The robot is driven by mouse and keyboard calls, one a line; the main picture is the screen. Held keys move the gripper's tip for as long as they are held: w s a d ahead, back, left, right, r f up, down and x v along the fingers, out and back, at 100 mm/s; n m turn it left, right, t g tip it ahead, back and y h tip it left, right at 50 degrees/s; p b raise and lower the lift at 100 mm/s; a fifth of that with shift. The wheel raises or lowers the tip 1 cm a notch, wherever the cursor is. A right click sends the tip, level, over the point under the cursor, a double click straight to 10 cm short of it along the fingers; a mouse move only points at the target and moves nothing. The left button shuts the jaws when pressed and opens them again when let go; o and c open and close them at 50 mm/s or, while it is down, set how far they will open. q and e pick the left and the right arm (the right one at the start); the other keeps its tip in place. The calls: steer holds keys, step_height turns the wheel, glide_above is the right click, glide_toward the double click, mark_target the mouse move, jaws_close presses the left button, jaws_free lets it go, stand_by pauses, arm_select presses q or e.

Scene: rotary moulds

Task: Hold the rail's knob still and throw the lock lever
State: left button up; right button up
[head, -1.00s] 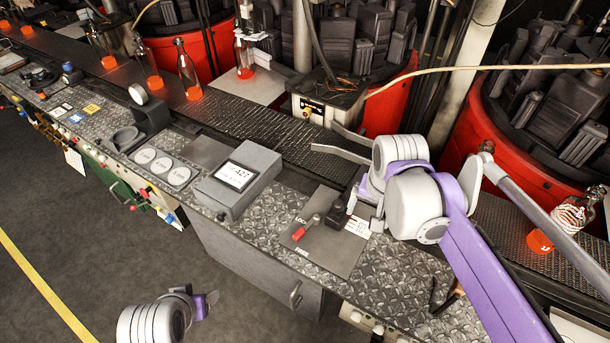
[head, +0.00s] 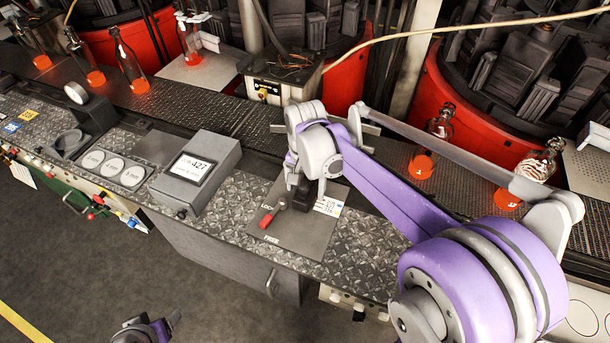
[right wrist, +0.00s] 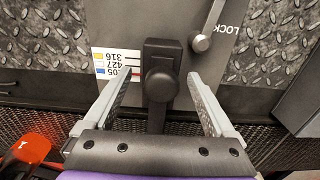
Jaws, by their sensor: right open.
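The rail's black knob (right wrist: 160,86) sits on a dark block in the right wrist view, beside a plate with a numbered label. In the head view the block (head: 296,206) is partly hidden by my right arm. My right gripper (right wrist: 162,88) is open, one finger on each side of the knob, with gaps showing on both sides. The lock lever (head: 266,221) has a red grip and lies on the plate near the words LOCK and FREE. Its grey end (right wrist: 200,43) shows in the right wrist view. My left gripper (head: 165,325) is at the bottom edge, its jaws unclear.
A grey display box (head: 196,172) reading 427 stands left of the plate (head: 308,235). A conveyor (head: 215,108) with bottles runs behind the counter. Red rotary moulds (head: 455,110) stand beyond it. The diamond-patterned counter (head: 350,262) is clear in front of the plate.

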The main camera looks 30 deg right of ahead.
steer(key=shift+f, duration=0.95)
jaws_close()
